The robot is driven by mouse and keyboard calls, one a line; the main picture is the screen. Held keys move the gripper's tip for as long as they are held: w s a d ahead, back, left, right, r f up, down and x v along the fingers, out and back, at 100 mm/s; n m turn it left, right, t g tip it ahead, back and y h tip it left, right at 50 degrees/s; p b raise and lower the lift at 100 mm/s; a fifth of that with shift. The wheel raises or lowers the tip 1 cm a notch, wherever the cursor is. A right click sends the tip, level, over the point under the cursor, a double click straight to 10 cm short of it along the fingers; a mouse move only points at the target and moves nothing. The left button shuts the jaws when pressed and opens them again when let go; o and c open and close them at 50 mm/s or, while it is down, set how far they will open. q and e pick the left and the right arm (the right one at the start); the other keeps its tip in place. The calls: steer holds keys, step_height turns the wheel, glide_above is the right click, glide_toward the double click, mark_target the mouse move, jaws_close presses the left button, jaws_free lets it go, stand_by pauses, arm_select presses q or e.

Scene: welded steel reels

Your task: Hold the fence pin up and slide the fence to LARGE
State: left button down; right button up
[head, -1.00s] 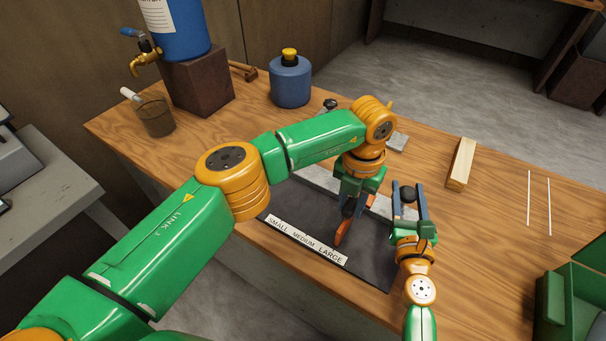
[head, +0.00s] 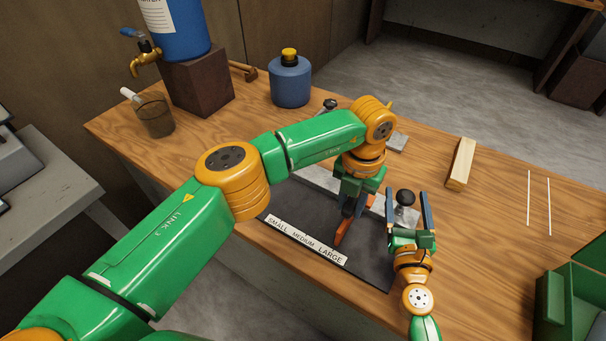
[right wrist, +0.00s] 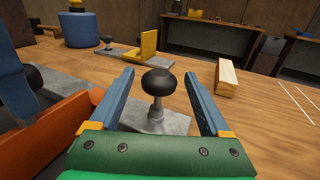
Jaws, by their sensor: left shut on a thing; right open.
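My left gripper (head: 350,208) points down over the orange fence (head: 342,233), which stands near the word LARGE on the label strip (head: 306,240). It is shut on the fence pin; its own arm mostly hides the grip. In the right wrist view, a black knob (right wrist: 34,80) shows beside a blue left finger, above the orange fence (right wrist: 55,130). My right gripper (head: 408,195) is open. Its fingers stand on either side of another black knob (head: 405,197) on a grey metal block, apart from it. That knob (right wrist: 157,83) also shows between the fingers in the right wrist view.
A dark mat (head: 370,262) lies under the fence. A wooden block (head: 461,163) lies to the right, with white lines (head: 529,198) beyond. A blue bottle (head: 290,80) and a brown cup (head: 156,116) stand at the back left. A green bin is at the right edge.

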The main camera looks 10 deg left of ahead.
arm_select(q)
steer(key=shift+w+r, duration=0.1)
arm_select(e)
steer(key=shift+s+d, duration=0.15)
steer(key=shift+s, duration=1.35)
steer(key=shift+s+d, duration=0.1)
steer(key=shift+s, duration=1.35)
arm_select(q)
steer(key=c, duration=0.8)
jaws_free()
steer(key=shift+a, duration=0.1)
steer(key=shift+o, duration=0.8)
arm_select(e)
steer(key=shift+a, duration=0.1)
arm_select(q)
steer(key=shift+r, duration=3.45)
